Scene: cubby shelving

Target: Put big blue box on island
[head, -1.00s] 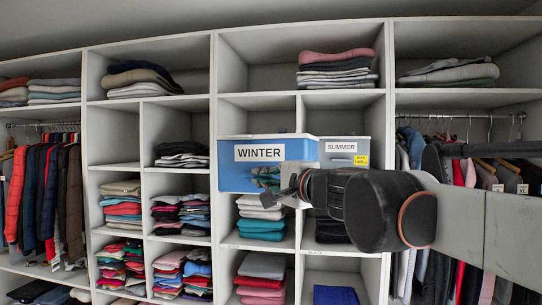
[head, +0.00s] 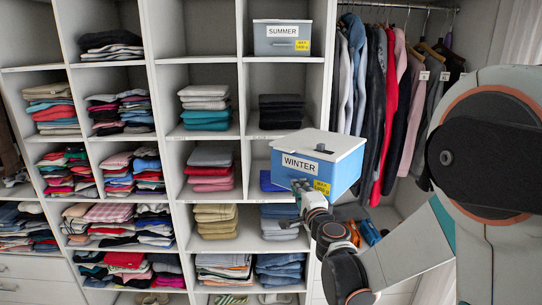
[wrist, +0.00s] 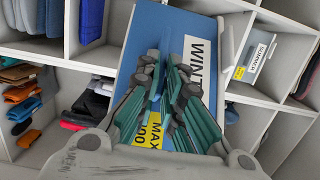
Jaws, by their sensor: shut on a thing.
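The big blue box (head: 305,172) has a white lid, a WINTER label and a yellow sticker. In the head view it hangs tilted in front of the shelving, right of the middle. My gripper (head: 302,190) is at the box's lower front and is shut on it. In the wrist view the blue box (wrist: 140,45) fills the space behind the fingers of my gripper (wrist: 168,75). The fingers cover part of its label and sticker. The part they grip is hidden. No island shows in either view.
A smaller grey SUMMER box (head: 283,38) stands in an upper cubby. Cubbies around hold folded clothes (head: 207,118). Hanging clothes (head: 390,100) are close to the right of the held box. The cubby left of the SUMMER box (head: 195,40) is empty.

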